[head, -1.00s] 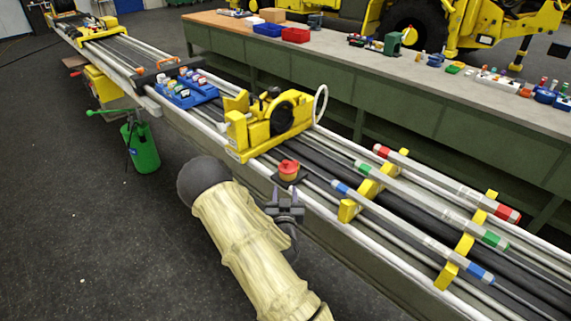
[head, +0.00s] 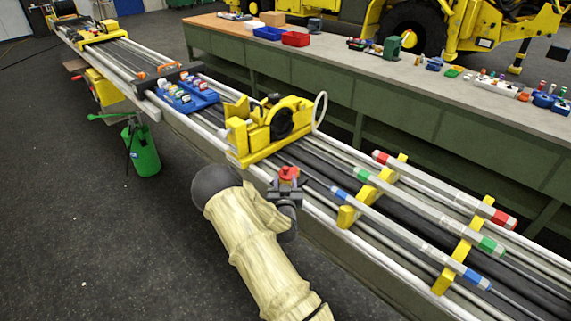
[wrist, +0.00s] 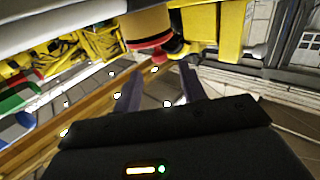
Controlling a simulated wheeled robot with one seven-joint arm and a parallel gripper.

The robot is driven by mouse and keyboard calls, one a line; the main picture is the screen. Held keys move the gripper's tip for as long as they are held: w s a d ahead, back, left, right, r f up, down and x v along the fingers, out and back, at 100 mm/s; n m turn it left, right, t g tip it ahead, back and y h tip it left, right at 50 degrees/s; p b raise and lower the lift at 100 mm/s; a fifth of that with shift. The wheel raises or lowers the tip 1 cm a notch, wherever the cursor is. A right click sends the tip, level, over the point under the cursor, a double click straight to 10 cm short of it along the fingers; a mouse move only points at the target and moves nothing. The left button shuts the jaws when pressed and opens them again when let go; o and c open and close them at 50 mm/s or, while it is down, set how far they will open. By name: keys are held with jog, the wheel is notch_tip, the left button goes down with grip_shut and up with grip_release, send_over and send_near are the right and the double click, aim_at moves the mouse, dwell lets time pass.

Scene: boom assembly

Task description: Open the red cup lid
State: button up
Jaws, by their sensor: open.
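The red cup (head: 288,172) stands on the long boom, just right of the yellow clamp block. In the head view my gripper (head: 285,190) is right in front of it and hides its lower part. The fingertips lie just below the cup in that picture. I cannot tell whether they touch it.
The yellow clamp block (head: 268,128) stands close on the left. Yellow brackets (head: 368,190) hold tubes with coloured bands to the right. A blue tray (head: 186,97) of small items lies farther along the boom. A green bench (head: 400,100) runs behind.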

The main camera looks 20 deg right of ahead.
aim_at(285, 171)
jog(key=p+x, duration=0.1)
jog(key=x, duration=0.7)
jog(key=shift+w+d+p, duration=0.2)
jog(key=shift+w+p, duration=0.1)
jog(key=shift+p, duration=0.05)
grip_shut()
